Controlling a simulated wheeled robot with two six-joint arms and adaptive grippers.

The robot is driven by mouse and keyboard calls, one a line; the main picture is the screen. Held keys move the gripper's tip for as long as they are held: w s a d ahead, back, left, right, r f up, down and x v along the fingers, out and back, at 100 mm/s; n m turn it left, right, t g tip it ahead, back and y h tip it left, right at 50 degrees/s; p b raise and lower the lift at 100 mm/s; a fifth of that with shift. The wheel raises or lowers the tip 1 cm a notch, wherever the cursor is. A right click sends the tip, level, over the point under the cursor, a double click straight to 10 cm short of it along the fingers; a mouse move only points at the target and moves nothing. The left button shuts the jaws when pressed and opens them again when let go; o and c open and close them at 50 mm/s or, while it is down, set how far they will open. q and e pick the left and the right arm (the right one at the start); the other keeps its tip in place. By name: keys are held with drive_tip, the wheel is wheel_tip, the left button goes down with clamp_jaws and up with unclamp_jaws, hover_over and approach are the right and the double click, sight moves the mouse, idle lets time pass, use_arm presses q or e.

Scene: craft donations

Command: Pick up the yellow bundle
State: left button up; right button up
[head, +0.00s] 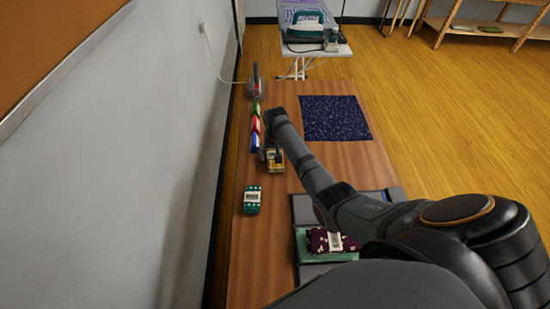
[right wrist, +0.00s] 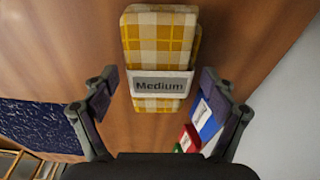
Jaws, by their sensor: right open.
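The yellow bundle (right wrist: 158,35) is a folded yellow-and-white plaid cloth with a white band and a grey label reading "Medium". In the right wrist view it lies on the wooden table, between and beyond the fingers. My right gripper (right wrist: 160,82) is open, with one finger on each side of the bundle's near part and visible gaps. My left gripper is not in view.
A teal bundle (head: 252,201) lies nearer on the table. A maroon bundle (head: 318,238) lies on green cloth in a grey tray (head: 304,209). Red, green and blue items (head: 255,130) stand in a row by the left wall. A navy cloth (head: 335,118) lies to the right.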

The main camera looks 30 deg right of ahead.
sight(275, 154)
drive_tip(key=c, duration=1.3)
drive_tip(key=shift+r, duration=0.2)
drive_tip(key=shift+r, duration=0.3)
wheel_tip(275, 154, up, 3)
drive_tip(key=shift+s+f, duration=0.15)
drive_tip(key=s+r, duration=0.2)
drive_tip(key=r, duration=0.1)
drive_tip(key=s+r, duration=0.1)
drive_tip(key=s, duration=0.1)
drive_tip(key=shift+a+r, duration=0.25)
drive_tip(key=shift+r, duration=0.1)
drive_tip(key=shift+s+a+r+p, duration=0.15)
drive_tip(key=shift+s+r, duration=0.65)
drive_tip(key=shift+s, duration=0.8)
drive_tip(key=shift+s+a+r+p, duration=0.1)
drive_tip(key=shift+s+a+r, duration=0.15)
drive_tip(key=shift+s+r, duration=0.95)
drive_tip(key=shift+s+a+r+p, duration=0.1)
drive_tip(key=shift+s+a+r, duration=0.2)
drive_tip(key=shift+s, duration=1.75)
